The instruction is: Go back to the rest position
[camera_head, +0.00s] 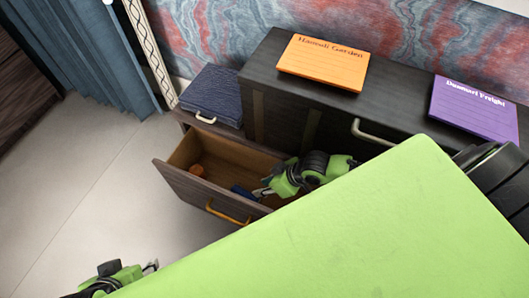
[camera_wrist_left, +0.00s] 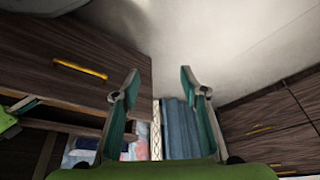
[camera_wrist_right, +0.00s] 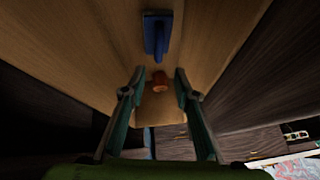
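My right gripper (camera_head: 264,189) reaches over the open drawer (camera_head: 180,182) of the dark wooden cabinet. In the right wrist view my right gripper (camera_wrist_right: 159,73) has its fingers apart with nothing held. A blue object (camera_wrist_right: 156,36) and a small orange-brown round object (camera_wrist_right: 159,81) lie in the drawer beyond the fingertips. In the head view the blue object (camera_head: 240,191) is near the right fingers and the orange one (camera_head: 197,170) is at the drawer's left. My left gripper (camera_head: 150,267) is low at the bottom left, outside the drawer. In the left wrist view it (camera_wrist_left: 160,74) is open and empty.
A large green surface (camera_head: 370,220) covers the lower right and hides part of the right arm. An orange card (camera_head: 324,63) and a purple card (camera_head: 474,108) lie on the dark desk top (camera_head: 395,97). A dark blue folded stack (camera_head: 213,93) sits left. Floor at left is clear.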

